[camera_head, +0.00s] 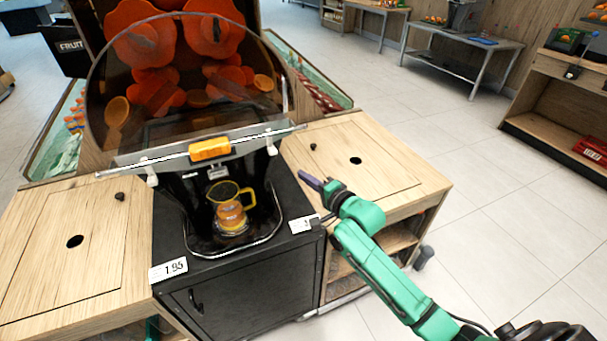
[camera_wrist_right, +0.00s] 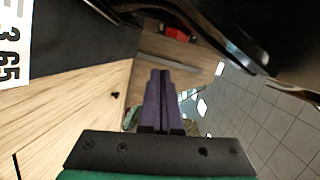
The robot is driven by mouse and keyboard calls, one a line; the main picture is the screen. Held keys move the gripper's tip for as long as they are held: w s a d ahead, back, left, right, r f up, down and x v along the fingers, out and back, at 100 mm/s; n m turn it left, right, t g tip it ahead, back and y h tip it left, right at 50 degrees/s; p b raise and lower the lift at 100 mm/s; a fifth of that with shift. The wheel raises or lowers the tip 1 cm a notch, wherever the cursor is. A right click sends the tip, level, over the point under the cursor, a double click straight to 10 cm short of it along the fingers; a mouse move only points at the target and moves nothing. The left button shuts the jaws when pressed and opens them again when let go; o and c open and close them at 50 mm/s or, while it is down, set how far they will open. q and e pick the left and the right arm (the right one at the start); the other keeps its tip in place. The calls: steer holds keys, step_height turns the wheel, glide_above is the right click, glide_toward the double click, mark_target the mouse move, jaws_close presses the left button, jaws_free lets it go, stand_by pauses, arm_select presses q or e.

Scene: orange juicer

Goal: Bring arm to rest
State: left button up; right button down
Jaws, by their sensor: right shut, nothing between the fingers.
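My right arm, green, comes in from the lower right in the head view. Its right gripper (camera_head: 318,186) has purple fingers and hovers near the right front edge of the juicer stand, above the wooden counter's edge. In the right wrist view the two purple fingers (camera_wrist_right: 163,100) lie side by side, shut, with nothing between them. The orange juicer (camera_head: 200,100) stands on a black cabinet, with a yellow-rimmed jug (camera_head: 230,207) under its spout, apart from the gripper. My left gripper does not show.
Wooden counters flank the juicer, the left one (camera_head: 100,240) and the right one (camera_head: 380,190), each with a dark hole. A price tag (camera_head: 168,269) stands at the cabinet's front left, another (camera_head: 304,223) near my gripper. The tiled floor (camera_head: 520,240) at right is open.

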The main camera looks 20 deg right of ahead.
steer(key=s+f+n+g, duration=0.1)
steer(key=s+f, duration=0.1)
steer(key=s+a+f+n+g, duration=0.1)
steer(key=s+f+n, duration=0.1)
steer(key=s+f, duration=0.1)
steer(key=shift+a+n+g+h, duration=0.2)
steer(key=shift+n+g+h, duration=0.1)
steer(key=shift+g, duration=0.1)
steer(key=s+d+f+n+g+h, duration=0.1)
steer(key=s+f+n+g, duration=0.25)
steer(key=s, duration=0.45)
steer(key=s+d+f+n+g+h, duration=0.2)
steer(key=s+n+g, duration=0.15)
steer(key=s, duration=0.45)
steer(key=s+d+f+n+g+h, duration=0.1)
steer(key=s+f+n+g, duration=0.2)
steer(key=s, duration=0.5)
step_height(320, 180, down, 22)
steer(key=s+n, duration=0.1)
steer(key=s, duration=0.2)
steer(key=s+d+f+g, duration=0.1)
steer(key=s+d+f, duration=0.2)
steer(key=s+f, duration=1)
steer(key=s, duration=0.3)
steer(key=shift+d+f+n+g+p, duration=0.2)
steer(key=shift+n+g+p, duration=0.1)
steer(key=shift+g+p, duration=0.1)
